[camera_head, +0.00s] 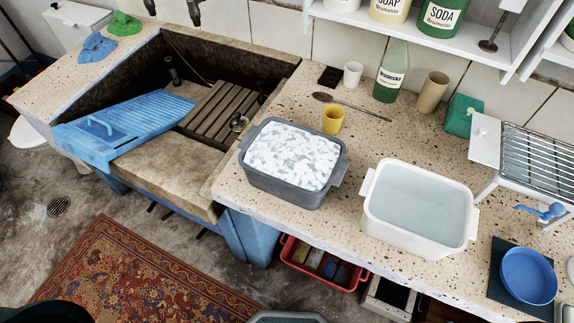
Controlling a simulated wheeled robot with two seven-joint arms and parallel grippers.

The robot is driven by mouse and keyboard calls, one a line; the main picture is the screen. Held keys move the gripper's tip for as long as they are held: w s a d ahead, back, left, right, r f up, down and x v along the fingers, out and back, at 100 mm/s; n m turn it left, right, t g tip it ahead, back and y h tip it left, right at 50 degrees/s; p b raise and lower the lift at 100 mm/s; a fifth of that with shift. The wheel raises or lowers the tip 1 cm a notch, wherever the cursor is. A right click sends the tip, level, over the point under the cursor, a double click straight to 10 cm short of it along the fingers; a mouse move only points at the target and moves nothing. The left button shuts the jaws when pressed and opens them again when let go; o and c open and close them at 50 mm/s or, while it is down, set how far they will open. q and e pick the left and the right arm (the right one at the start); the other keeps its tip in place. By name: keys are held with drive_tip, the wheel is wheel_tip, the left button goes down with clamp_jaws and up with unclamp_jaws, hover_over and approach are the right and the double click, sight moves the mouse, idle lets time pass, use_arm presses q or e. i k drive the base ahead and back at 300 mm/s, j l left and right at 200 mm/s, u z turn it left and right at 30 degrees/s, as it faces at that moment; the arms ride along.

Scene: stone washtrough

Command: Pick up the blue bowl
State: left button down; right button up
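The blue bowl (528,275) sits at the far right of the speckled stone counter. It rests on a dark square mat (497,287), with its round blue inside facing up. It looks empty. Neither of my grippers can be made out in the head view, and nothing touches the bowl.
A white tub (372,228) of clear water stands left of the bowl. A grey tub (260,185) of foam is further left. A dish rack (540,160) with a blue-handled item (543,211) is behind the bowl. A bottle (391,75) and cups stand at the back.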

sight(526, 275)
drive_tip(key=z, duration=2.15)
